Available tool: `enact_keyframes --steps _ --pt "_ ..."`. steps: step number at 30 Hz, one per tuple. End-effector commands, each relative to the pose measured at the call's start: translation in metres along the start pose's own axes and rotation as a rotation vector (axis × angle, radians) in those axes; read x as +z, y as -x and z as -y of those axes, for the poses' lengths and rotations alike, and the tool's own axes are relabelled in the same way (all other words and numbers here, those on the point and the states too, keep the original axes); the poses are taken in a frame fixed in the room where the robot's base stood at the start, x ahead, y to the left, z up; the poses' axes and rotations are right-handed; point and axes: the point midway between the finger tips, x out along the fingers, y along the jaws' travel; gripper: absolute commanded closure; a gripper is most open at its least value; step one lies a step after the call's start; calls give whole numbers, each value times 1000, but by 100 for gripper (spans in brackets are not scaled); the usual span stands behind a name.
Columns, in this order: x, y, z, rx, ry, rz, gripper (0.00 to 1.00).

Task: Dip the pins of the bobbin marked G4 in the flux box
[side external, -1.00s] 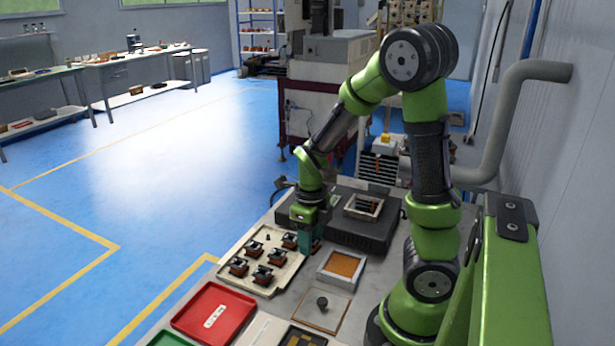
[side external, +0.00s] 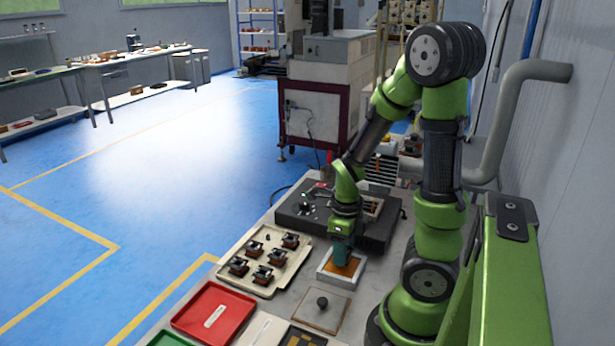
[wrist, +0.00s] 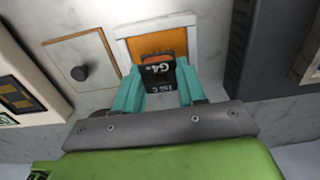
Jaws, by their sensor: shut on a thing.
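The bobbin marked G4 (wrist: 158,78), with a black top and white lettering, is between the teal fingers of my gripper (wrist: 158,86) in the wrist view. My gripper is shut on it. The flux box (wrist: 191,20), white-rimmed with an orange-brown inside, lies directly beyond the bobbin there. In the side external view my gripper (side external: 343,255) is over the flux box (side external: 327,277), pointing down, with its fingertips close to the orange surface. The bobbin's pins are hidden, so I cannot tell if they touch the flux.
A cream tray (side external: 287,268) holds several other bobbins left of the flux box. A square lid with a dark knob (side external: 322,302) lies in front. A dark unit (side external: 300,222) with a metal-framed opening stands behind. A red tray (side external: 213,313) is at front left.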

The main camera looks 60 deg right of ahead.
Motion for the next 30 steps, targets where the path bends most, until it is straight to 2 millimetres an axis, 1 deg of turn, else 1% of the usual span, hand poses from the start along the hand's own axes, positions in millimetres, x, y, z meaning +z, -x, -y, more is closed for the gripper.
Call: enact_keyframes --steps 17,30 --pt "0 -2 0 -1 -1 0 90" --pt "0 -13 0 0 -1 0 90"
